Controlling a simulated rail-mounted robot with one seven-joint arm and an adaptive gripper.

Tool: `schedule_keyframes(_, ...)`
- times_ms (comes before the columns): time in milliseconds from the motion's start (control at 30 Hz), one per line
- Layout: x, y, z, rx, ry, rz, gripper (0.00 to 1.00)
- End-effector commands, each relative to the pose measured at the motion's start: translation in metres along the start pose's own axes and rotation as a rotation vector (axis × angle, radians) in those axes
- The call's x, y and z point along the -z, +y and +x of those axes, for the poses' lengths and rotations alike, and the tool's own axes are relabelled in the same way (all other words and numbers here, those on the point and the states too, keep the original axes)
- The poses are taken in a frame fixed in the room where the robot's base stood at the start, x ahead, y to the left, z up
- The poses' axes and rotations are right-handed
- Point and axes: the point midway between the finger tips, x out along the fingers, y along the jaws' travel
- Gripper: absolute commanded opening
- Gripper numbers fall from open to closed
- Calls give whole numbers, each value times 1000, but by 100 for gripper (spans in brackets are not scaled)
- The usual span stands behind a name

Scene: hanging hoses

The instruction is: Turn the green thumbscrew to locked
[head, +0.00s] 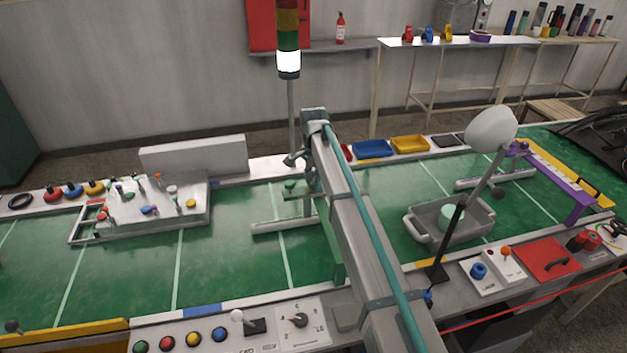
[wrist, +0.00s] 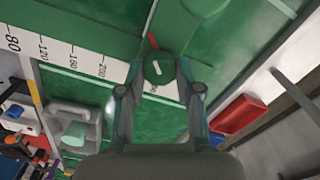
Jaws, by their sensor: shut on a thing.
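The green thumbscrew (wrist: 160,69) is a round knob with a short white line on its face, in the upper middle of the wrist view. The line tilts slightly from upright. A small red mark (wrist: 153,41) stands just above the knob. My gripper (wrist: 161,75) has its two fingers on either side of the knob and is shut on it. In the head view my gripper (head: 298,160) is over the green stand (head: 330,240), and a green knob top (head: 291,184) shows just below it. My arm hides part of the stand.
A white numbered scale (wrist: 85,58) runs beside the knob. A grey tub (head: 415,228) and a lamp (head: 490,130) stand right of my arm. A white fixture board (head: 150,205) lies left.

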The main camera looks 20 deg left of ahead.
Motion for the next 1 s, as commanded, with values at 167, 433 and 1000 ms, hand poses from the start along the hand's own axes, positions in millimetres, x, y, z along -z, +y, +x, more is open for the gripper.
schedule_keyframes(167,0,0,0,0,0,100,0)
schedule_keyframes(433,0,0,0,0,0,178,0)
schedule_keyframes(1000,0,0,0,0,0,190,51)
